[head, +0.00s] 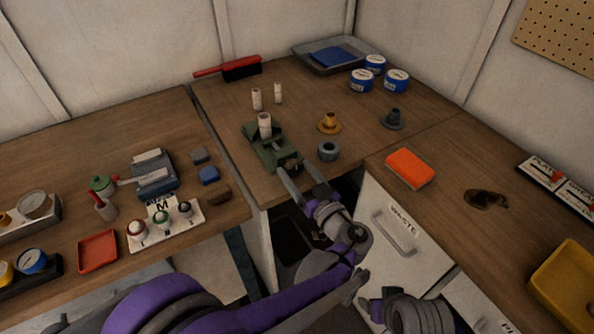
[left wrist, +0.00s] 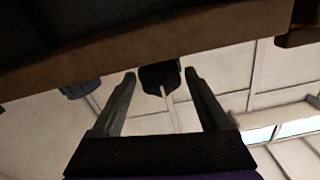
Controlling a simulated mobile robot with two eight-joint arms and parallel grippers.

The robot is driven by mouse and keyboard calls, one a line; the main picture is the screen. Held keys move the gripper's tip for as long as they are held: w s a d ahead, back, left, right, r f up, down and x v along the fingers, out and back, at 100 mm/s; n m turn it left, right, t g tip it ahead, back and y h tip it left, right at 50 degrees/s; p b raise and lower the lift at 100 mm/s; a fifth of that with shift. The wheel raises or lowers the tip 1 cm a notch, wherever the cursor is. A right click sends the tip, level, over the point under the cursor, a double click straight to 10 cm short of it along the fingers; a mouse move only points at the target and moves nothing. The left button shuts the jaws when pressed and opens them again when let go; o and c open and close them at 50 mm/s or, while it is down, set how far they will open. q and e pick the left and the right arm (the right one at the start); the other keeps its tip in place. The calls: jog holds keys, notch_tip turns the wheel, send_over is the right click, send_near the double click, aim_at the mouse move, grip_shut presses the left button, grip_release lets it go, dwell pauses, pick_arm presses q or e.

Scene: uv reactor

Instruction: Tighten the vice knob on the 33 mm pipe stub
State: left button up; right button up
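The green vice (head: 265,147) stands near the front edge of the back bench. A white pipe stub (head: 264,122) stands upright in its jaws. The dark vice knob (head: 290,165) faces the bench's front edge; in the left wrist view the dark knob (left wrist: 160,78) shows between the fingertips, with a gap on each side. My left gripper (head: 297,170) is open, its fingers on either side of the knob at the bench edge. My right gripper (head: 374,304) is low at the bottom, partly cut off, its fingers unclear.
Two more white stubs (head: 267,95) stand behind the vice. A grey ring (head: 328,151), a brass flanged fitting (head: 329,123) and a dark fitting (head: 393,119) are to its right. The waste cabinet (head: 390,231) is below right. An orange block (head: 410,168) lies on the right bench.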

pick_arm(q)
jog(key=c, duration=1)
jog(key=shift+m, duration=0.3)
jog(key=m, duration=0.5)
jog(key=shift+m, duration=0.3)
jog(key=shift+c, duration=0.2)
jog(key=shift+m, duration=0.4)
jog(key=shift+a+f, duration=0.1)
jog(key=shift+f, duration=0.1)
jog(key=o, duration=1.4)
